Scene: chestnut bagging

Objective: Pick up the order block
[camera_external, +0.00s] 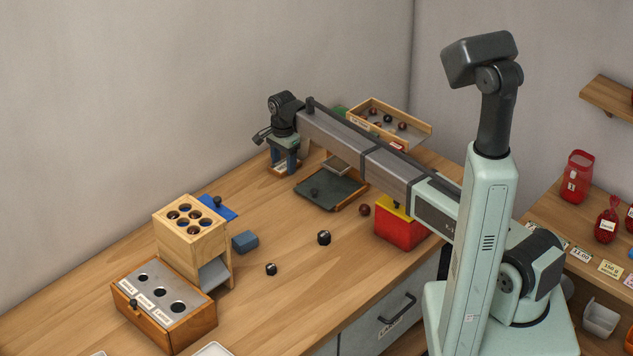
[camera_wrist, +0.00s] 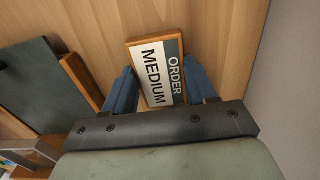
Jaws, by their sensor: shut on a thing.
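The order block (camera_wrist: 157,70) is a small wood-edged plate with a white and green face reading "ORDER MEDIUM". In the wrist view it sits between the two blue fingers of my gripper (camera_wrist: 162,88), which is shut on it. In the external view my gripper (camera_external: 285,158) points down at the back of the table, and the block (camera_external: 284,170) shows low between the fingers, partly hidden by them. It is at or very near the tabletop; I cannot tell if it touches.
A dark green board (camera_external: 335,192) lies right of my gripper. A wooden tray of nuts (camera_external: 425,133) stands behind my arm. A red and yellow box (camera_external: 398,231), wooden holed box (camera_external: 185,240), sorting box (camera_external: 170,325) and blue block (camera_external: 245,242) stand nearer. Loose nuts (camera_external: 324,238) lie mid-table.

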